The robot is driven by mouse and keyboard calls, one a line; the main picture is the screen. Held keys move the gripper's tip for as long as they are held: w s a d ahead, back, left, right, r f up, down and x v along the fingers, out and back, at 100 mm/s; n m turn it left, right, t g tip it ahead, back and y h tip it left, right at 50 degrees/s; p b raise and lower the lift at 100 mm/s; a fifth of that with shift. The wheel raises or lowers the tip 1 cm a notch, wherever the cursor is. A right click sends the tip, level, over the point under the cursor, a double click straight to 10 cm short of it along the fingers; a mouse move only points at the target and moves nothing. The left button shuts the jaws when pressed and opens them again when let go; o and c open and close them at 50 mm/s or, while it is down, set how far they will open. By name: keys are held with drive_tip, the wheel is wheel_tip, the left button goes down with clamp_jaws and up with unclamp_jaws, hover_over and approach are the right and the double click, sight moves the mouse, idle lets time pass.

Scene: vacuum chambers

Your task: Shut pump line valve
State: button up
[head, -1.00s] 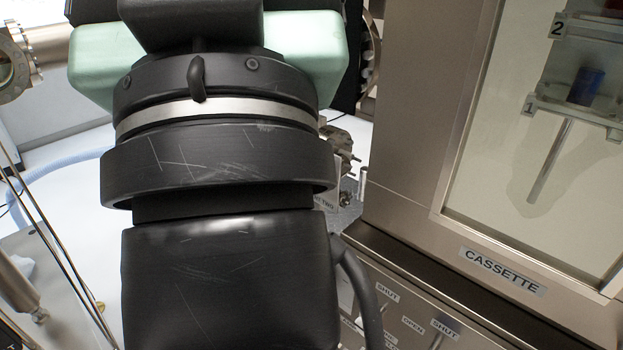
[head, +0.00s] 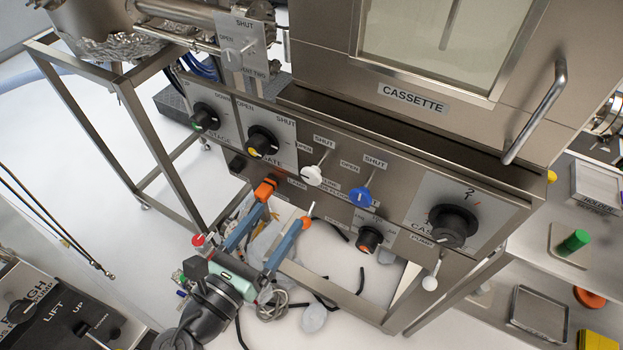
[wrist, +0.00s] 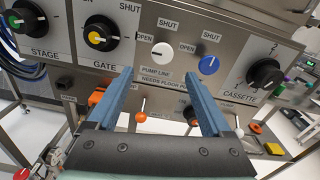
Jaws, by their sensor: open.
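The pump line valve is a white round knob (head: 312,175) on a stem in the metal front panel, with OPEN on its left and SHUT above. In the wrist view the white knob (wrist: 157,55) shows a dark mark lying level, toward the OPEN label. My gripper (head: 282,212) is open, its two blue fingers apart and empty, below and in front of the panel. In the wrist view my gripper (wrist: 158,75) points toward the white knob, which lies between and beyond the fingertips. No contact shows.
A blue knob (head: 360,197) stands close right of the white one. The yellow-capped gate knob (head: 262,142) is on the left and the black cassette knob (head: 452,226) on the right. An orange part (head: 265,188) sits near my left finger. The cassette door handle (head: 535,112) juts out above.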

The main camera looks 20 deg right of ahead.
sight(310, 179)
drive_tip(key=shift+n, duration=0.5)
drive_tip(key=x, duration=1.2)
drive_tip(key=shift+d+f+p, duration=0.1)
drive_tip(key=shift+d+p, duration=0.25)
drive_tip(key=shift+d, duration=0.05)
clamp_jaws()
